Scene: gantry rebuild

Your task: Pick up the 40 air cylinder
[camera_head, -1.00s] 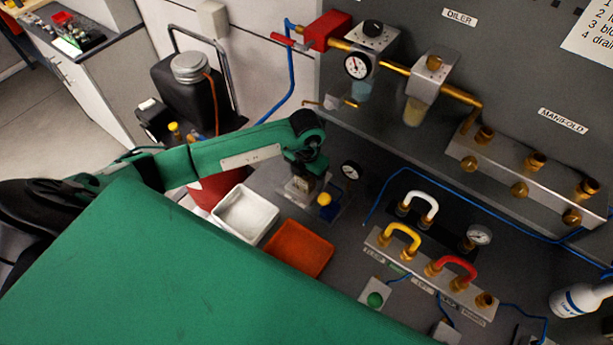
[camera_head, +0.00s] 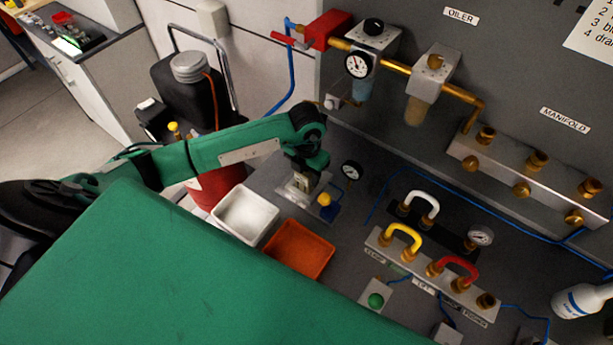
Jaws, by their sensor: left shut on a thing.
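My left arm comes in from the left, and my left gripper (camera_head: 300,188) points down at the bench behind the orange tray. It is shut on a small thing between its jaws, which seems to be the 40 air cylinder. The thing is mostly hidden by the gripper and wrist, and I can read no label on it. I cannot tell whether it touches the bench. A yellow knob (camera_head: 325,199) on a small blue part is just right of the gripper. My right gripper is not in view.
A white tray (camera_head: 222,226) and an orange tray (camera_head: 299,272) stand in front of the gripper. A fittings block with yellow and red hoses (camera_head: 392,254) lies to the right. The regulator (camera_head: 357,66) hangs on the panel behind.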

